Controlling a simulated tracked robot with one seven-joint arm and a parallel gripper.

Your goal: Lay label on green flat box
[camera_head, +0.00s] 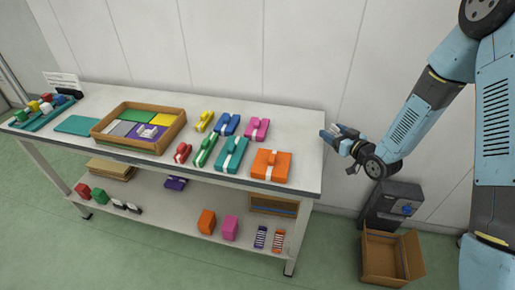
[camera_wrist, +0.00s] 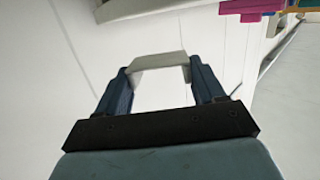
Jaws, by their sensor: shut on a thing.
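My gripper (camera_head: 333,134) is off the right end of the table, out over its edge. In the wrist view my gripper (camera_wrist: 160,75) is shut on a pale grey-white label (camera_wrist: 158,60), held across between its two dark blue fingers. A flat green piece (camera_head: 123,115) lies in the brown tray, beside a yellow one. A longer green box (camera_head: 206,149) with a white band lies on the table right of the tray. I cannot tell for sure which is the green flat box. My gripper is well apart from both.
The tray (camera_head: 93,134) also holds grey and purple pieces. Yellow, red, blue, teal (camera_head: 236,147), magenta (camera_head: 256,132) and orange (camera_head: 265,174) boxes crowd the table's right half. The table's right end (camera_head: 309,155) is clear. An open carton (camera_head: 385,271) stands on the floor.

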